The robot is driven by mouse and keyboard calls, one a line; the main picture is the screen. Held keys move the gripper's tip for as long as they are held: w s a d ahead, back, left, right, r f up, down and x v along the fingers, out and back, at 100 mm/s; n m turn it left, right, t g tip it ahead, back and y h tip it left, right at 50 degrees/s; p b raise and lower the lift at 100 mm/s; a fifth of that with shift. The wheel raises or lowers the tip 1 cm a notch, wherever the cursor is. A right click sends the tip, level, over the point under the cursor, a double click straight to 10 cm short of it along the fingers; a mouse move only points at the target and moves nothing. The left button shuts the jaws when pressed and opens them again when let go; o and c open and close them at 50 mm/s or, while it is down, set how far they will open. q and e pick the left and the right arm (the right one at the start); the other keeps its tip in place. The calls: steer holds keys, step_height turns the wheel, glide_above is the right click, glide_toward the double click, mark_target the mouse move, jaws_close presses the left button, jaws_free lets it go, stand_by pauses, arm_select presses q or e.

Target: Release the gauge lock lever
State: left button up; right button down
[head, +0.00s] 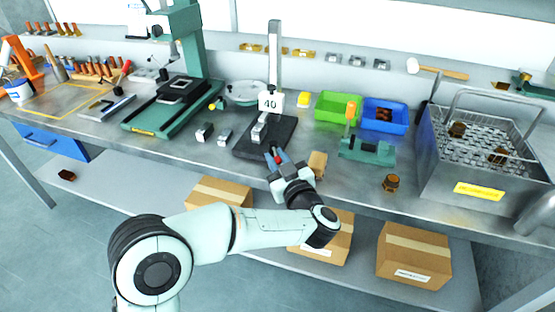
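The height gauge stands in the middle of the bench, with an upright metal column (275,50), a white "40" plate (271,102) and a black base plate (247,149). A small metal block (260,128) sits low on the column above the base. My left gripper (277,155) is at the front right edge of the base plate, pointing away from me. Its fingertips look apart. A small red part (279,158) shows between them; I cannot tell whether they touch it or whether it belongs to the lock lever. My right gripper is not in view.
A green bin (338,108) and a blue bin (386,115) stand behind right. A green fixture (367,151) with an orange handle and a small tan block (317,164) are close right of my gripper. A metal basket tank (440,165) fills the right end. Cardboard boxes (413,255) lie below.

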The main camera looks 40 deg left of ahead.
arm_select(q)
jaws_close()
steer(key=shift+s+a+r+m+t+h+p, duration=0.1)
steer(key=shift+s+a+m+t+h+p, duration=0.15)
steer(key=shift+m+t+h, duration=0.25)
steer(key=shift+s+a+r+m+t+h+p, duration=0.15)
steer(key=shift+m+t+h+p, duration=0.2)
steer(key=shift+t, duration=0.25)
steer(key=shift+s+a+f+m+t+h, duration=0.1)
steer(key=shift+a+m+t+h, duration=0.05)
steer(key=shift+m+t+h, duration=0.25)
steer(key=shift+a+f+m+t+h, duration=0.1)
steer(key=shift+m+t+h, duration=0.25)
steer(key=shift+t, duration=0.05)
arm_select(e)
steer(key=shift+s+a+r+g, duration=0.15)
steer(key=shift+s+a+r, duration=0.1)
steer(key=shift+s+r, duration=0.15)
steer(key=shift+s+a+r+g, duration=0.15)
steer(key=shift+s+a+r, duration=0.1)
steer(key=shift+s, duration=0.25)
arm_select(q)
steer(key=o, duration=0.7)
jaws_free()
steer(key=shift+d, duration=0.1)
